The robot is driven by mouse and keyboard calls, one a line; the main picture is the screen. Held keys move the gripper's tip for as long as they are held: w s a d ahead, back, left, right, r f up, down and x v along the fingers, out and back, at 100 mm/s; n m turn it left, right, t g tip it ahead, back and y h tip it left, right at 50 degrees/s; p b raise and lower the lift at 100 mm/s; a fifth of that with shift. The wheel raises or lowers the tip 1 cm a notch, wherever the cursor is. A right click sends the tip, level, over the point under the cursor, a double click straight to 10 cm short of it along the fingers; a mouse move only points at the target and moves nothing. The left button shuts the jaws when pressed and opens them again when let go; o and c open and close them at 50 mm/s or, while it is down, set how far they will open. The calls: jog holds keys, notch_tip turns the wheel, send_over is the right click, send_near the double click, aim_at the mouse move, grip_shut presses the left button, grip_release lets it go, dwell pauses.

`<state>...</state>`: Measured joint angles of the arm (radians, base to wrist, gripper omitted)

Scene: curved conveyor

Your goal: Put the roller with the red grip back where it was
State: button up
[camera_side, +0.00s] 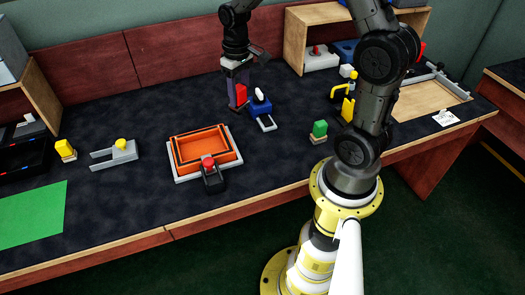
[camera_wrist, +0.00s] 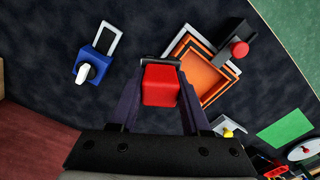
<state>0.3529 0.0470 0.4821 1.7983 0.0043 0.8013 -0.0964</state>
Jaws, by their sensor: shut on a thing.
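My gripper (camera_side: 239,95) points down and is shut on a red grip (camera_side: 241,94), which lies between its two purple-grey fingers. In the wrist view my gripper (camera_wrist: 160,100) has the red grip (camera_wrist: 160,85) between its fingertips, with a dark bar showing just beyond it. This appears to be the roller; its lower part is mostly hidden. It is at or just above the dark tabletop, and I cannot tell whether it touches.
A blue tool with a white knob (camera_side: 261,105) stands close to the right of my gripper. An orange tray (camera_side: 187,165) with a black, red-knobbed tool (camera_side: 212,180) lies front-left. A green block (camera_side: 320,129) and yellow tool (camera_side: 347,109) are right. A green mat (camera_side: 35,215) lies far left.

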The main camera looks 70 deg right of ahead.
jog(key=s+a+f+m, duration=0.1)
jog(key=s+a+m, duration=0.2)
jog(key=s, duration=0.8)
jog(key=s+a+f+m, duration=0.1)
jog(key=s+a+m, duration=0.25)
jog(key=s, duration=0.75)
jog(key=shift+n, duration=0.25)
jog(key=w+d+f, duration=0.2)
jog(key=w+f, duration=0.1)
jog(key=w, duration=0.1)
jog(key=w+d+f, duration=0.2)
jog(key=w+f, duration=0.1)
jog(key=w, duration=0.1)
jog(key=w+d+f, duration=0.1)
jog(key=w+f, duration=0.2)
jog(key=w, duration=0.1)
jog(key=shift+d+f, duration=0.3)
jog(key=shift+d, duration=0.1)
jog(key=shift+w+f, duration=0.1)
jog(key=shift+f, duration=1.5)
jog(key=shift+f, duration=0.15)
jog(key=o, duration=1.2)
